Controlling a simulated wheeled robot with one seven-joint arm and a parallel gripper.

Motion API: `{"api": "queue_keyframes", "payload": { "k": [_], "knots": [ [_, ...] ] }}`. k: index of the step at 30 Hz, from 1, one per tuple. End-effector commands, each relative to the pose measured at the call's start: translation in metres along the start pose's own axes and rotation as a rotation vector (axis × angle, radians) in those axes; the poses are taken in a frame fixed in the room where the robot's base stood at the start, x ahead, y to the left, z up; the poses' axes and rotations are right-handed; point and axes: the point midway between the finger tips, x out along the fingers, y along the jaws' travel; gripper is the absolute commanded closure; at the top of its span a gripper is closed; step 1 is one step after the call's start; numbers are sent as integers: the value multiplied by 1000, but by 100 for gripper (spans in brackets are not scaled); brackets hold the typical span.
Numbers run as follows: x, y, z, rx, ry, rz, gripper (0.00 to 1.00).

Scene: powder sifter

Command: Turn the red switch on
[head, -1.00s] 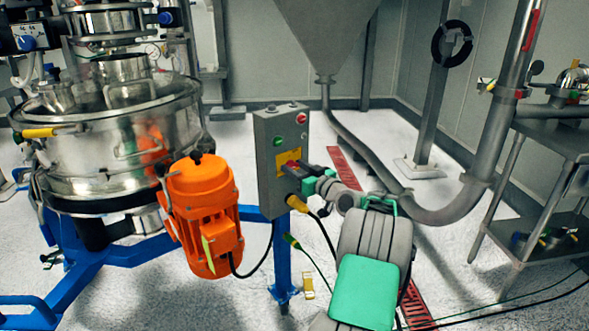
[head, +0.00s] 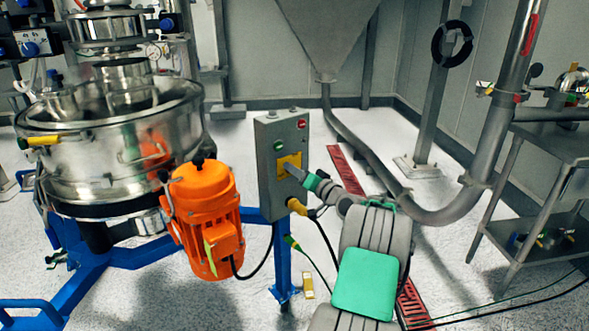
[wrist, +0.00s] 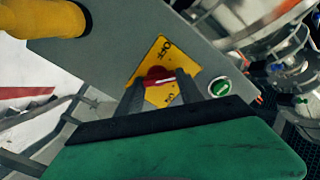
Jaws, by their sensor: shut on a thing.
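The red switch (wrist: 156,74) sits on a yellow plate (wrist: 168,50) with OFF lettering above it and ON lettering below it in the wrist view. My gripper (wrist: 160,86) is shut on the switch, one dark finger on each side. A pale mark on the switch lies roughly crosswise in this view; I cannot tell its exact setting. In the head view my gripper (head: 288,167) is at the yellow plate on the front of the grey control box (head: 267,195), and the fingers hide the switch there.
A green button (wrist: 220,87) is close to the fingers, and a red button (head: 302,125) is higher on the box. A yellow connector (head: 297,206) sticks out below my gripper. An orange motor (head: 203,205) stands to the left of the box.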

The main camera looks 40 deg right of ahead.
Motion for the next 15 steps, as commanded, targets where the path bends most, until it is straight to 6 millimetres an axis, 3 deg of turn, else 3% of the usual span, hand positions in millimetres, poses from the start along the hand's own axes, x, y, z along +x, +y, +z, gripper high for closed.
{"api": "queue_keyframes", "payload": {
  "k": [15],
  "knots": [
    [0, -1, -4, 484, 0, -2, 96]
  ]
}}
